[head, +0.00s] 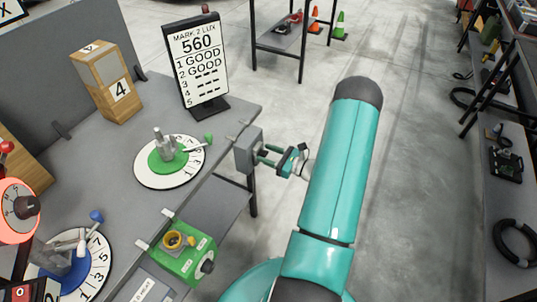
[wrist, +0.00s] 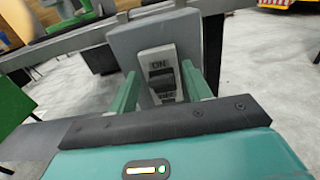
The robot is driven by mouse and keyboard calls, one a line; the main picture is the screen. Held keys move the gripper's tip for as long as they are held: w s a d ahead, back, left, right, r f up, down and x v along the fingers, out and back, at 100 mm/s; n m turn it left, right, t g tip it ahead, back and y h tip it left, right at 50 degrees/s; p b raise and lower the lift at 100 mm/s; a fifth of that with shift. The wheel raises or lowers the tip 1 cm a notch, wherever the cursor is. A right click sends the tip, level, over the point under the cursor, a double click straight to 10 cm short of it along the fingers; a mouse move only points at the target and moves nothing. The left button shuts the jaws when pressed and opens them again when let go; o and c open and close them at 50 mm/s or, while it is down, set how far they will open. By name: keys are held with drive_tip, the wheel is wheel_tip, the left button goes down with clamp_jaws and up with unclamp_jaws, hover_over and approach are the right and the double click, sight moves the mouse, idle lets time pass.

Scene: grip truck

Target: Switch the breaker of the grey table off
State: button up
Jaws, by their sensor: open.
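The breaker is a grey box (head: 248,150) fixed at the right edge of the grey table (head: 115,155). In the wrist view the box (wrist: 140,37) faces me, with a pale switch plate (wrist: 147,62) and a dark lever on it. "ON" is printed above the lever; the label below is partly hidden and hard to read. My gripper (head: 270,156) is open and empty just right of the box. In the wrist view its two green fingers (wrist: 160,85) stand either side of the switch plate, close to the box. I cannot tell whether they touch it.
Open concrete floor lies right of the table; shelving (head: 505,150) stands at the far right.

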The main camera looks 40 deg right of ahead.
drive_tip(key=c, duration=1)
